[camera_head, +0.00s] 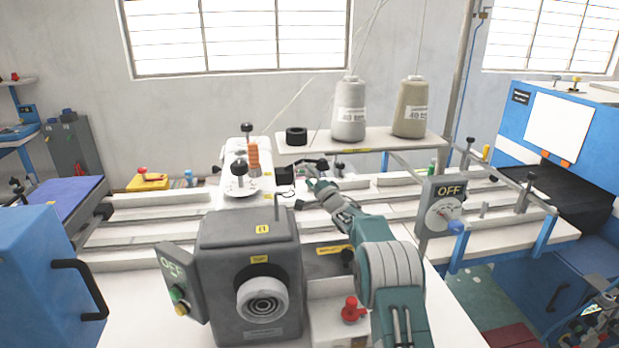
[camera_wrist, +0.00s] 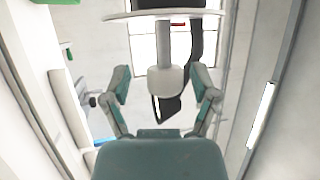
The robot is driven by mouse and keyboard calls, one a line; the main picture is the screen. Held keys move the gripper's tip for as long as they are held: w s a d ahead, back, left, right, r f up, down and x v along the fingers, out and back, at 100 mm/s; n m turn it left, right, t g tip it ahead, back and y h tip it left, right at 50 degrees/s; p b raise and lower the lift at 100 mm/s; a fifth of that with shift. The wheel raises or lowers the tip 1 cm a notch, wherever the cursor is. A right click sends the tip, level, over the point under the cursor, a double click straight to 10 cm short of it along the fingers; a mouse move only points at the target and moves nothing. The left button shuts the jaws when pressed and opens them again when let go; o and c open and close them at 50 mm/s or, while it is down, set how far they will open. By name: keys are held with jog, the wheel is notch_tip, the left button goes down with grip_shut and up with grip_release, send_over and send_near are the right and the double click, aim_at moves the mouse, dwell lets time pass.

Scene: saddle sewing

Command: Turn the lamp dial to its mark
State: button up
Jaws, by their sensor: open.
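My gripper (camera_head: 318,187) is open beside the sewing machine's head, low over the bench. In the wrist view my gripper (camera_wrist: 164,92) has its two teal-and-grey fingers spread apart. A rounded white knob-like part (camera_wrist: 165,80) on a grey stem shows between or beyond them, with a dark piece beside it; contact is not visible. A panel marked OFF with a round white dial (camera_head: 443,213) stands to the right, apart from my gripper. I cannot tell which part is the lamp dial, and no mark can be made out.
The grey machine body (camera_head: 250,265) with its handwheel stands front left of my arm. A red knob (camera_head: 352,309) is near my arm. A thread shelf (camera_head: 375,139) carries two cones (camera_head: 349,110) behind. Rails cross the bench. A blue cabinet (camera_head: 565,130) is at right.

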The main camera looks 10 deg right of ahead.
jog(key=r+v, duration=0.3)
jog(key=v, duration=1.3)
jog(key=shift+s+d, duration=0.35)
jog(key=shift+s, duration=0.25)
jog(key=shift+f, duration=0.15)
jog(key=w+a+g, duration=0.1)
jog(key=w+a, duration=0.1)
jog(key=w, duration=0.3)
jog(key=w+a+r+m+g, duration=0.1)
jog(key=w+a, duration=0.1)
jog(key=w, duration=0.3)
jog(key=w+a+g+h, duration=0.1)
jog(key=w+a, duration=0.1)
jog(key=w, duration=0.2)
jog(key=shift+w+a+r+m, duration=0.2)
jog(key=shift+w+r+m, duration=0.1)
jog(key=shift+w+r, duration=0.1)
